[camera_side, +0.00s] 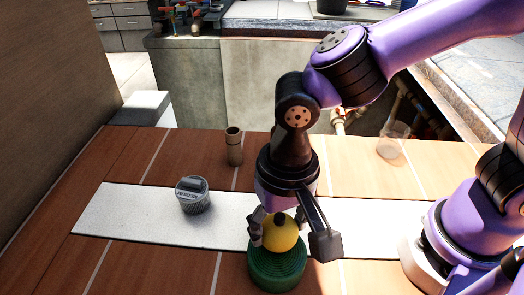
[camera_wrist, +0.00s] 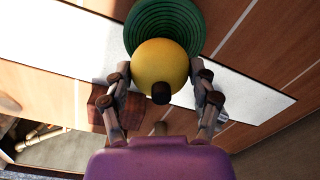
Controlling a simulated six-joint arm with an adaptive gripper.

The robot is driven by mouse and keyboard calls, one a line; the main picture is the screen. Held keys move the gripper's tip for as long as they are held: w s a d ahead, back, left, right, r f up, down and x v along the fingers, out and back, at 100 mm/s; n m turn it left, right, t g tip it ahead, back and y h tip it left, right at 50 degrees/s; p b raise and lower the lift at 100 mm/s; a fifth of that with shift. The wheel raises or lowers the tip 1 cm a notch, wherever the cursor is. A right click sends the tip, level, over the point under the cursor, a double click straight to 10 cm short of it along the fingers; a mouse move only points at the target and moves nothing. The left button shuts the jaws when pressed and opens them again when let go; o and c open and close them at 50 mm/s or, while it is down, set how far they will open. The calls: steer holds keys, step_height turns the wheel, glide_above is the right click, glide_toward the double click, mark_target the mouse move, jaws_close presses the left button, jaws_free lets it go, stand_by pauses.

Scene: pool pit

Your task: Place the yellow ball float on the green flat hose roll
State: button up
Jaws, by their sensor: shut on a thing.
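The yellow ball float (camera_side: 279,234) has a dark knob on top and is held between the fingers of my gripper (camera_side: 279,226). The green flat hose roll (camera_side: 278,270) is a ribbed coil lying partly on the white strip and partly on the wood. In the side view the ball is over the roll's back part and overlaps it; I cannot tell whether they touch. In the wrist view the ball (camera_wrist: 160,66) sits between the fingertips (camera_wrist: 163,85) and hides the lower part of the green roll (camera_wrist: 165,20).
A clear cup (camera_side: 392,140) is at the back right. The wood left of the roll is clear.

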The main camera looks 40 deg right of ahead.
mark_target(283, 215)
steer(key=shift+f, duration=0.15)
steer(key=o, duration=0.8)
step_height(283, 215, up, 12)
steer(key=shift+d+f, duration=0.15)
steer(key=shift+f, duration=0.1)
steer(key=shift+d+r, duration=0.15)
steer(key=shift+r, duration=0.15)
steer(key=d+n+t, duration=0.1)
steer(key=d, duration=0.5)
steer(key=d+f+n+t, duration=0.1)
steer(key=d+t, duration=0.1)
steer(key=d, duration=0.5)
steer(key=w+d+n+t, duration=0.1)
steer(key=d+t, duration=0.1)
steer(key=d, duration=0.4)
steer(key=shift+d+f+n, duration=0.25)
steer(key=shift+f+n, duration=0.05)
